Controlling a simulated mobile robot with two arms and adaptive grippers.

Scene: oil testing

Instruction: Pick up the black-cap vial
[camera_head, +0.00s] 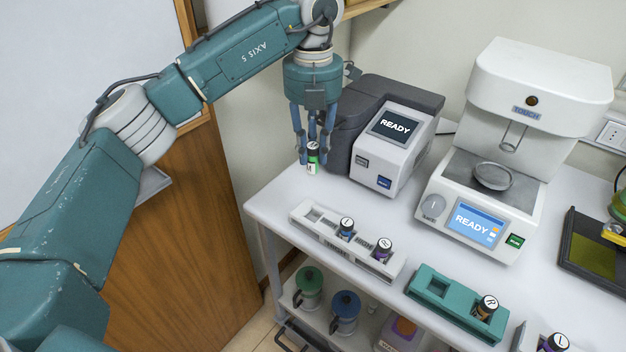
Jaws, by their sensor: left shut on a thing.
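My left gripper (313,148) points down at the back left of the white table, beside the dark grey READY machine. It is shut on a small vial (313,168) with a black cap and a green and white label. The vial is upright between the fingers, near the table top. I cannot tell whether its base touches the table. Other dark-capped vials stand in racks: a blue-banded one (346,229) and a purple one (384,250) in the white rack, and an amber one (486,307) in the teal rack. My right gripper is not in view.
The dark grey machine (362,100) stands close to the gripper's right. A white tester (480,210) is further right. A wooden door panel (190,230) is at left.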

